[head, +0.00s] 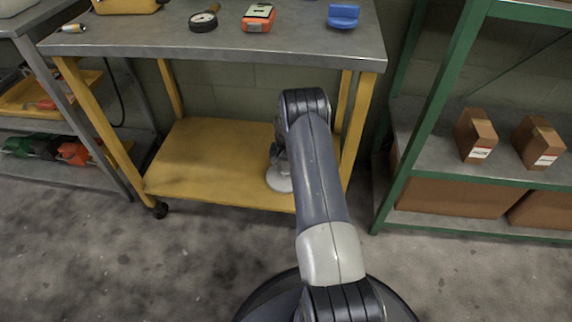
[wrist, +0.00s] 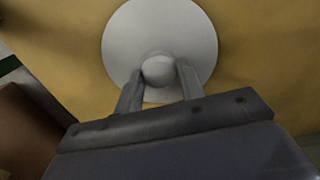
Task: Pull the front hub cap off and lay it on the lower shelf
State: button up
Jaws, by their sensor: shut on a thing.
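The hub cap (wrist: 160,25) is a pale grey disc with a round knob (wrist: 158,69) at its middle, seen face-on in the wrist view. My gripper (wrist: 160,80) has its two fingers on either side of the knob, shut on it. In the head view the hub cap (head: 279,179) is at the end of my arm, over the right part of the yellow lower shelf (head: 205,160) of the cart. The disc appears at or very near the shelf surface; I cannot tell whether it touches. My gripper is mostly hidden behind my arm in the head view.
The cart's grey top (head: 290,45) overhangs the shelf and carries a dial gauge (head: 204,19), an orange meter (head: 258,17) and a blue item (head: 343,16). Yellow legs (head: 357,130) stand at the corners. A green rack (head: 425,120) is at right. The left of the shelf is bare.

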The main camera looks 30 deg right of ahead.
jog(key=shift+f, duration=0.35)
jog(key=o, duration=1.2)
jog(key=shift+r, duration=0.1)
notch_tip(320, 180, up, 11)
jog(key=p, duration=0.3)
jog(key=shift+p, duration=0.3)
jog(key=shift+f, duration=0.25)
